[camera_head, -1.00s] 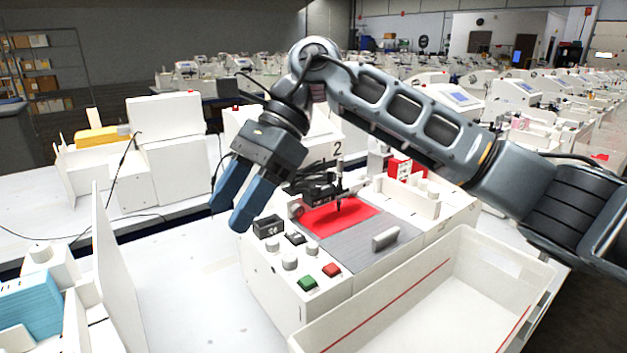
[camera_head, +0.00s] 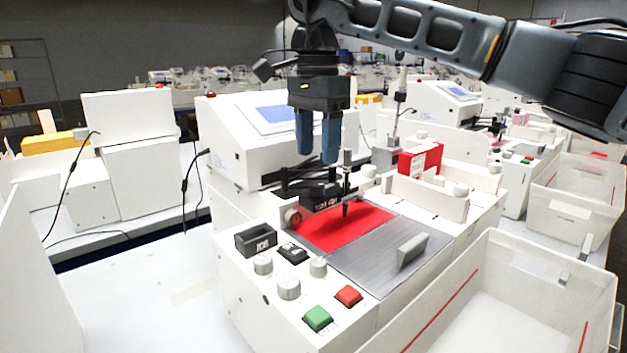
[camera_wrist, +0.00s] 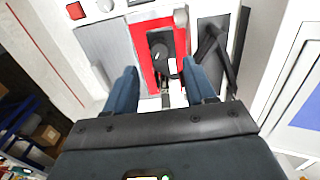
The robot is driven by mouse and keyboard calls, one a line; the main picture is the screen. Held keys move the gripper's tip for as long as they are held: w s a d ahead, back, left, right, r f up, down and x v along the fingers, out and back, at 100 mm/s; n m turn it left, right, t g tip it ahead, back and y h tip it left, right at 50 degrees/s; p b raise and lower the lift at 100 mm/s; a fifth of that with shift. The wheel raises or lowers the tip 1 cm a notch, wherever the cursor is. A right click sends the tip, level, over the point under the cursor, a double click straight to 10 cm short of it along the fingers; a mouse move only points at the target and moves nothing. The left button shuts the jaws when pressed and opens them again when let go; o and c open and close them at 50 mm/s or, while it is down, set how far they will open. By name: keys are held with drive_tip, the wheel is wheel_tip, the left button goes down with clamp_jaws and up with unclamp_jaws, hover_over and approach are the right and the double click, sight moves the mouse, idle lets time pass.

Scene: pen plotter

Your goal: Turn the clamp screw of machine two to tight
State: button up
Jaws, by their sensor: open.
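The plotter (camera_head: 272,322) is a white machine with a grey bed (camera_head: 375,265) and a red sheet (camera_head: 330,238). Its black pen carriage (camera_head: 320,196) with an upright pen (camera_head: 346,188) stands over the red sheet. In the wrist view a black part with a small round knob (camera_wrist: 158,51) lies between the fingertips in the picture; I cannot tell for sure that it is the clamp screw, nor how it is set. My gripper (camera_head: 318,157) points down with two blue fingers, open and empty, above and behind the carriage. It also shows in the wrist view (camera_wrist: 160,72).
Grey knobs (camera_head: 289,288), a green button (camera_head: 317,318) and a red button (camera_head: 348,296) are on the front panel. A white bin (camera_head: 490,300) stands at the right. A red box (camera_head: 420,159) sits behind the bed. A screen unit (camera_head: 225,140) stands close behind my gripper.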

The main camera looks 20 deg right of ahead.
sight(317, 184)
drive_tip(key=shift+f, duration=3.05)
clamp_jaws()
